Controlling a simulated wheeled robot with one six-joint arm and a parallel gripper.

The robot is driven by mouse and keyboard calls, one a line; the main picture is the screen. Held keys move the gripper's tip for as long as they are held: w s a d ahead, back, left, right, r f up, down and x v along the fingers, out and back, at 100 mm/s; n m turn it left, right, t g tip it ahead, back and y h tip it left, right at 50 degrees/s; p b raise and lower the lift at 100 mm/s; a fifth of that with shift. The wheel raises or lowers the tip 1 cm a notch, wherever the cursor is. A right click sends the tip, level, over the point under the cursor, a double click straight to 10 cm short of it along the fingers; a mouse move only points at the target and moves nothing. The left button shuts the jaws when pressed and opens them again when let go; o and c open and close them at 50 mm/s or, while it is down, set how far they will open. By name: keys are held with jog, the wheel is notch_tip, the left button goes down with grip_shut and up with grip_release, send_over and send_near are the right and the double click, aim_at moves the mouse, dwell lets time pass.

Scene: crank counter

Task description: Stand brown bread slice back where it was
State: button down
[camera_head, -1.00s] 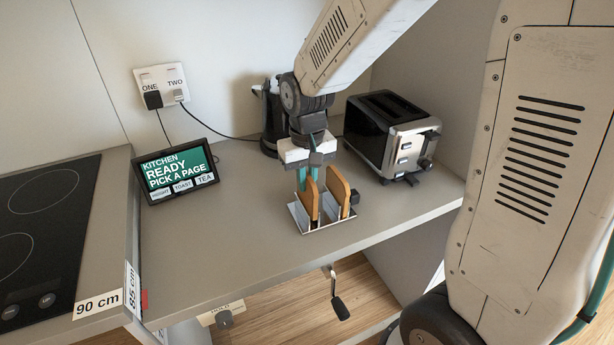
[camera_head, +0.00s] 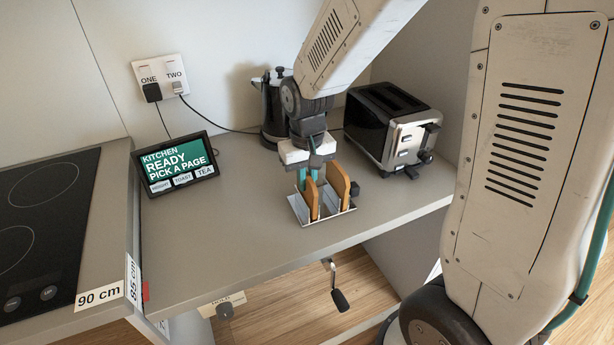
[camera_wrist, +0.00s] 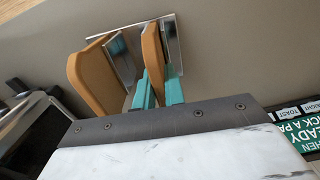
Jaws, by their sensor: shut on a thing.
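Two tan-brown bread slices stand upright, side by side, at a silver rack (camera_head: 303,211) on the counter. My gripper (camera_head: 308,180) points down from above and is shut on the left slice (camera_head: 312,200), near its back edge. The wrist view shows this slice (camera_wrist: 153,55) between the teal fingertips (camera_wrist: 159,92). The other slice (camera_head: 338,181) stands apart to its right, clear of the fingers; it is the left one (camera_wrist: 92,78) in the wrist view. Both look alike in colour. I cannot tell whether the held slice rests on the rack base.
A black and silver toaster (camera_head: 392,130) stands behind right of the rack, and a dark kettle (camera_head: 272,105) behind my gripper. A tablet (camera_head: 178,163) stands at the left. A crank handle (camera_head: 338,290) hangs below the counter edge. The counter left of the rack is clear.

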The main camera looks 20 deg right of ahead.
jog(key=shift+f, duration=0.1)
jog(key=c, duration=1.4)
grip_release()
notch_tip(320, 180, up, 8)
jog(key=shift+f, duration=0.1)
jog(key=s, duration=0.2)
jog(key=s+g, duration=0.1)
jog(key=s, duration=0.1)
jog(key=shift+d, duration=0.2)
jog(key=shift+s+d+r+t, duration=0.45)
jog(key=shift+s+r, duration=1.05)
jog(key=shift+s, duration=1.45)
jog(key=shift+s+d+r+t, duration=0.4)
jog(key=shift+s+r, duration=1.05)
jog(key=shift+s, duration=1.55)
jog(key=shift+s+d+r+t, duration=0.45)
jog(key=shift+s+r, duration=1.05)
jog(key=shift+s, duration=1.45)
